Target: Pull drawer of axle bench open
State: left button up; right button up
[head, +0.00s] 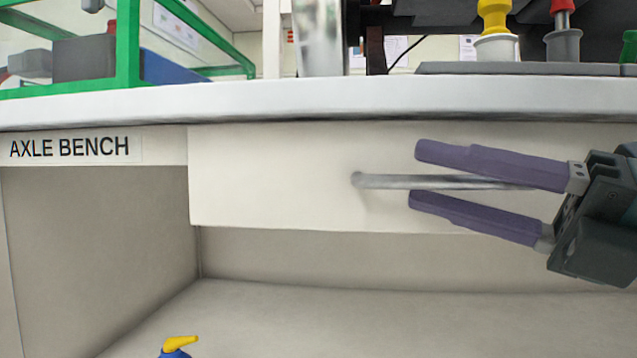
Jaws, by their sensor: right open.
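The axle bench (300,103) fills the view, with a label reading "AXLE BENCH" (69,148) at the left under its top. Its white drawer (270,175) sits under the bench top, right of the label. A horizontal metal bar handle (390,181) is on the drawer front. My right gripper (413,175) comes in from the right with two purple fingers, one above and one below the handle bar. The fingers are apart and a gap shows between each and the bar. The handle's right end is hidden behind the gripper. My left gripper is not in view.
A green-framed case (128,45) stands on the bench top at the left. Yellow (494,18) and red (563,14) handled tools stand in holders at the right. A blue and yellow bottle (179,347) shows at the bottom. The space under the drawer looks clear.

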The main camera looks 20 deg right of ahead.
jog(key=shift+w+d, duration=0.1)
jog(key=shift+d, duration=0.05)
jog(key=c, duration=0.3)
grip_shut()
dwell(0.9)
